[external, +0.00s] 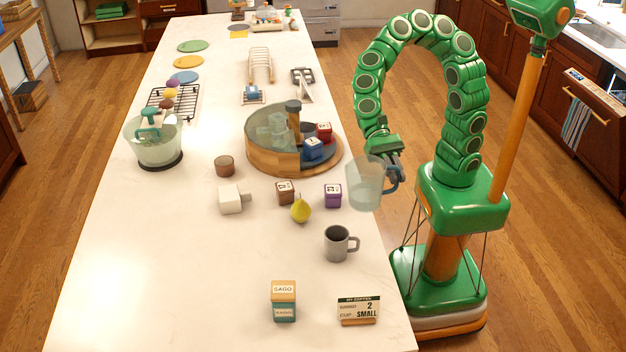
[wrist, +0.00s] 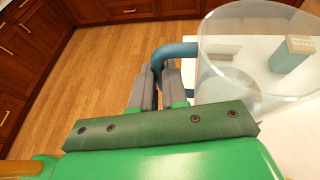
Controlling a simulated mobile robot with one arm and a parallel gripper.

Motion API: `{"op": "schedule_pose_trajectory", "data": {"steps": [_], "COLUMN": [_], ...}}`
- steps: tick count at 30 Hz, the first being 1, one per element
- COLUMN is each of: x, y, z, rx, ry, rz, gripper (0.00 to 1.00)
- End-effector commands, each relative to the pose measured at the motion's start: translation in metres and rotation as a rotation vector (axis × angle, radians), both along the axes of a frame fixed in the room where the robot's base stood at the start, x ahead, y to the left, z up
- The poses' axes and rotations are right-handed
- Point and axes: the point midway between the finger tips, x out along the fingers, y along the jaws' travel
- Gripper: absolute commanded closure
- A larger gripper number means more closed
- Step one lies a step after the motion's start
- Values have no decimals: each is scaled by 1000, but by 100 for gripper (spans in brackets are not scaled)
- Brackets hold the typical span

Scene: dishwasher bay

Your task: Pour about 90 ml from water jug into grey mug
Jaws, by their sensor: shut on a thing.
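The water jug (external: 364,184) is a clear, pale vessel with a blue handle, held in the air over the right edge of the counter. My gripper (external: 392,176) is shut on the jug's handle. The wrist view shows my gripper (wrist: 158,84) closed around the blue handle, with the clear jug (wrist: 250,60) to its right. The jug looks close to upright; its water level is hard to make out. The grey mug (external: 337,243) stands upright on the counter, below the jug in the external view, its handle to the right. I cannot see inside the mug clearly.
A purple-labelled box (external: 333,195), a yellow pear (external: 300,209) and a brown box (external: 285,192) stand behind the mug. A sago box (external: 283,301) and a sign card (external: 358,310) stand in front. A round wooden tray (external: 262,158) is farther back. The counter's left front is clear.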

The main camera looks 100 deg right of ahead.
Motion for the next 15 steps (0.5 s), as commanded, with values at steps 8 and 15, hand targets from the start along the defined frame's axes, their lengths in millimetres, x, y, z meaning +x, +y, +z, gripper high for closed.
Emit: {"op": "schedule_pose_trajectory", "data": {"steps": [8,15], "x": [-40,-63], "y": [-20,-32], "z": [4,6], "rx": [0,1], "ry": [-1,-2], "rz": [140,220], "gripper": [100,100]}}
